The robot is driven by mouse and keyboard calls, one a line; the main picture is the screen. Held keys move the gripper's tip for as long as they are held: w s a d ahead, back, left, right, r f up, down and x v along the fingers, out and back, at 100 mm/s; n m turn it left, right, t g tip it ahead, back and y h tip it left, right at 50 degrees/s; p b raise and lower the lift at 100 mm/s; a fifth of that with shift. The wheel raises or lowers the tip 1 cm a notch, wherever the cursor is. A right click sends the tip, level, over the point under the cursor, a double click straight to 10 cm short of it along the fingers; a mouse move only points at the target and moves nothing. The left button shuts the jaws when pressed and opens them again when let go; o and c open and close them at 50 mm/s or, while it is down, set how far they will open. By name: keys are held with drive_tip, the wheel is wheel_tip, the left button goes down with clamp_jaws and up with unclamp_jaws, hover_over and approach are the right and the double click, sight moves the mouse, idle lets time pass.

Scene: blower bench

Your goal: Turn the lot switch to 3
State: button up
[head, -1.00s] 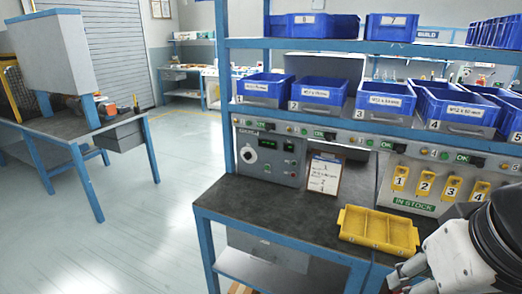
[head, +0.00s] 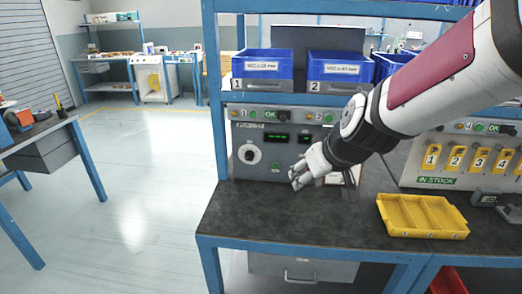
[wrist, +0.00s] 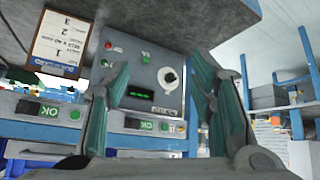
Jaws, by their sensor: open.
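The lot switch (head: 249,153) is a round white dial with a dark knob on the left of a grey control panel (head: 262,178) at the back of the bench. It also shows in the wrist view (wrist: 171,78), where the picture is upside down. I cannot read the dial's marks or its setting. My gripper (head: 296,180) is open and empty in front of the panel, right of the switch and a little lower in the head view. In the wrist view its fingers (wrist: 160,72) stand apart, with the switch between them, nearer the right finger and not touched.
A green display (head: 277,137) sits beside the switch. A clipboard (wrist: 62,42) is next to the panel, largely behind my arm in the head view. Blue bins (head: 264,66) stand on the shelf above. A yellow tray (head: 422,215) lies on the bench's right; the front left is bare.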

drive_tip(key=w+a+f+n+t+h+b, duration=0.2)
drive_tip(key=w+a+f, duration=0.3)
drive_tip(key=w+f, duration=0.45)
drive_tip(key=n+t+h+b, duration=0.1)
drive_tip(key=n+t+b, duration=0.4)
drive_tip(key=n+t, duration=0.45)
approach(248, 159)
drive_tip(key=shift+n+g, duration=0.35)
drive_tip(key=shift+g, duration=0.1)
drive_tip(key=w, duration=0.3)
drive_tip(key=w+b, duration=0.1)
drive_tip(key=w, duration=0.2)
drive_tip(key=w+r+b, duration=0.1)
drive_tip(key=w, duration=0.2)
drive_tip(key=shift+w+d, duration=0.15)
drive_tip(key=shift+w, duration=0.2)
drive_tip(key=shift+c, duration=0.5)
drive_tip(key=c, duration=1.1)
